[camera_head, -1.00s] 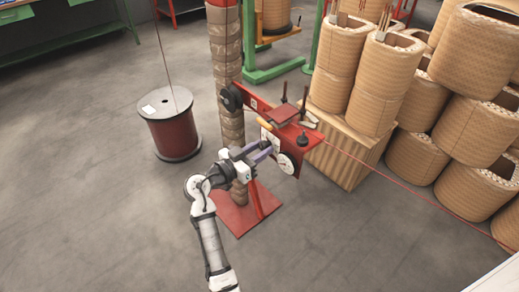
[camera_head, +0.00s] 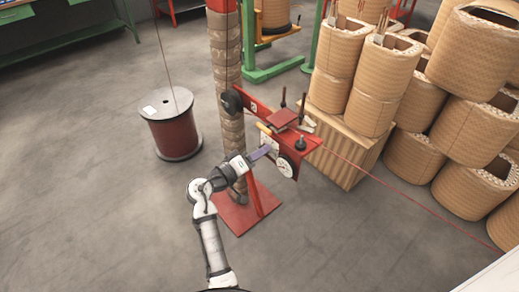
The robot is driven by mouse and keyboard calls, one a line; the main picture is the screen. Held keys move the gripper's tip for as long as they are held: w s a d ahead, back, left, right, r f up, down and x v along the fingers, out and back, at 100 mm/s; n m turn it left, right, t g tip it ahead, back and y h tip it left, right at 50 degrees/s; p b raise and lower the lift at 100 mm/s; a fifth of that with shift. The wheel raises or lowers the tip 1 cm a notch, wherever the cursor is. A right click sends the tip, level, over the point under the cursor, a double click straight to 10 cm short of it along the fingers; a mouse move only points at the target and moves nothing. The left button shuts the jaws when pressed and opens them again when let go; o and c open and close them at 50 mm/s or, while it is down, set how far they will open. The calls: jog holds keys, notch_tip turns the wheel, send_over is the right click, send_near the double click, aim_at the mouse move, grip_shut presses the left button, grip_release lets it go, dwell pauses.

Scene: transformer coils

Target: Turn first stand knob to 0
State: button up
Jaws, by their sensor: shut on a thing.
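The stand is a red bracket (camera_head: 309,161) fixed to a wrapped column (camera_head: 228,110) on a red base plate (camera_head: 233,218). A white scale plate (camera_head: 269,141) and a round white dial (camera_head: 284,166) are on its front face. My gripper (camera_head: 270,148) reaches in from the lower left, its purple fingers at the scale plate beside the dial. The fingers are shut on what appears to be the first stand knob, which they hide. The knob's setting cannot be read.
A dark red wire spool (camera_head: 172,130) stands on the floor at the left. Wrapped coils (camera_head: 378,85) and a wooden crate (camera_head: 345,155) stand close on the right. A red wire (camera_head: 410,196) runs from the bracket to the right. Floor at the front is clear.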

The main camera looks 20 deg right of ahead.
jog(key=shift+r+n+p, duration=0.1)
jog(key=shift+n+p, duration=2.8)
jog(key=shift+n, duration=1.3)
jog(key=o, duration=0.9)
jog(key=shift+o, duration=0.2)
jog(key=b+v, duration=0.3)
jog(key=v, duration=1.1)
jog(key=shift+b, duration=0.4)
jog(key=shift+d, duration=0.1)
